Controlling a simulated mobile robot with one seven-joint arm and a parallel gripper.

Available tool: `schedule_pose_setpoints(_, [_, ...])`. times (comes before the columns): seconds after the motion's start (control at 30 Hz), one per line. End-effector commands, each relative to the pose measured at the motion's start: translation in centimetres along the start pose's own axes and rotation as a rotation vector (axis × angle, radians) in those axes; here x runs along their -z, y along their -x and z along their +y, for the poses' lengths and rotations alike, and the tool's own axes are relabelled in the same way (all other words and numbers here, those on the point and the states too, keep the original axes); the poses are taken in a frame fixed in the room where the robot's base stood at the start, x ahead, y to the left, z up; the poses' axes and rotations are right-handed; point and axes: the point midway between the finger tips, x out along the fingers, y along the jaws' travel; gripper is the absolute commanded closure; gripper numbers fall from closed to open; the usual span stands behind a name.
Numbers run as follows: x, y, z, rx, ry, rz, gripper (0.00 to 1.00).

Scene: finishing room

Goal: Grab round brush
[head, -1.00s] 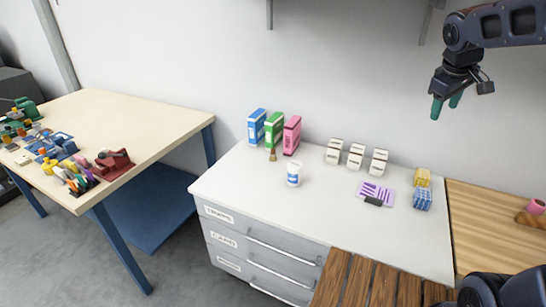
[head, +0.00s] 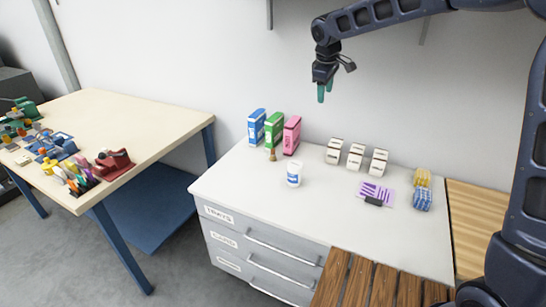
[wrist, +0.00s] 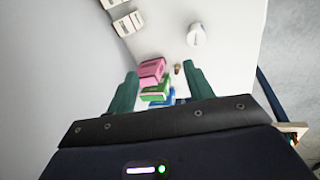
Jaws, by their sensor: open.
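The round brush (head: 272,154) is small and brown and stands upright on the white cabinet top, just in front of the green box. In the wrist view it (wrist: 178,68) shows small, seen from above, between the boxes and the right finger. My gripper (head: 322,93) is open and empty, fingers pointing down, high above the cabinet and to the right of the brush. Its green fingers (wrist: 158,88) frame the boxes in the wrist view.
Blue (head: 257,127), green (head: 274,130) and pink (head: 292,135) boxes stand close behind the brush. A white cup (head: 294,174) stands in front. White blocks (head: 356,156), a purple card (head: 375,193) and yellow and blue blocks (head: 422,199) are to the right.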

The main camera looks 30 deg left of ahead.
Motion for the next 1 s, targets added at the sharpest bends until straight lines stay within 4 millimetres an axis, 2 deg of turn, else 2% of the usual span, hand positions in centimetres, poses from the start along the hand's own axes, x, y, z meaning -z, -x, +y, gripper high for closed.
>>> schedule_pose_setpoints(0.03, [1.2, -1.1, 0.3, 0.016, -0.023, 0.003, 0.48])
schedule_pose_setpoints(0.27, [5.6, -5.7, 1.4, 0.077, -0.152, 0.015, 0.48])
schedule_pose_setpoints(0.47, [9.6, -10.6, 2.1, 0.125, -0.274, 0.013, 0.48])
schedule_pose_setpoints(0.73, [15.5, -18.8, 1.9, 0.174, -0.454, -0.003, 0.48])
schedule_pose_setpoints(1.0, [20.5, -26.9, 0.6, 0.195, -0.611, -0.023, 0.48])
